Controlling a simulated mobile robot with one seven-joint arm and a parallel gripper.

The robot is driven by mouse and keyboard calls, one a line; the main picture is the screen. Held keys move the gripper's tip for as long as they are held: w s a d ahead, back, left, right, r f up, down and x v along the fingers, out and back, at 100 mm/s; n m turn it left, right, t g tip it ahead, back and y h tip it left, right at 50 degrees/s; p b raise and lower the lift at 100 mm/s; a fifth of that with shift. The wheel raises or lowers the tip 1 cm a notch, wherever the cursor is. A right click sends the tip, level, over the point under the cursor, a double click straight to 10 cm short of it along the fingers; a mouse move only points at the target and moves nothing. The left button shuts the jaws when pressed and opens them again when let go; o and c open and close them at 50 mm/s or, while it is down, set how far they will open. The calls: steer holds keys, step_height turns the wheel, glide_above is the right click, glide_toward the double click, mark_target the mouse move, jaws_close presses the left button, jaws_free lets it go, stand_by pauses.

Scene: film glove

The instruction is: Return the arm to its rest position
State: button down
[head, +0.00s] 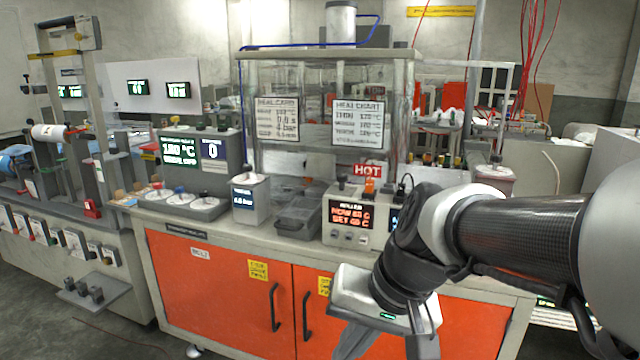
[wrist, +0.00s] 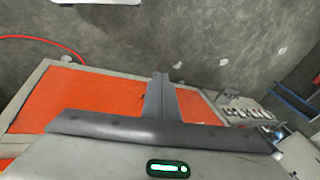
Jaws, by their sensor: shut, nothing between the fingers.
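My arm reaches in from the right side of the head view, in front of the bench. My gripper (head: 392,342) hangs at its end, pointing down before the orange cabinet doors, with its tips near the bottom edge. In the wrist view my gripper (wrist: 160,82) shows its fingers together with nothing between them. It touches nothing that I can see.
The bench (head: 300,252) has an orange door (head: 215,285) with a black handle (head: 274,307). On top stand a heater box (head: 352,222), a grey bin (head: 298,222) and a clear-walled press. Another machine stands left. Grey floor (wrist: 200,40) lies open in front.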

steer(key=s+d+r+n+t+h, duration=0.1)
steer(key=s+d+r+t+h, duration=0.3)
steer(key=d, duration=0.6)
step_height(320, 180, up, 20)
steer(key=s+g+p, duration=0.1)
steer(key=p, duration=1.9)
steer(key=shift+s, duration=0.3)
steer(key=shift+d+f, duration=0.1)
steer(key=shift+f, duration=0.05)
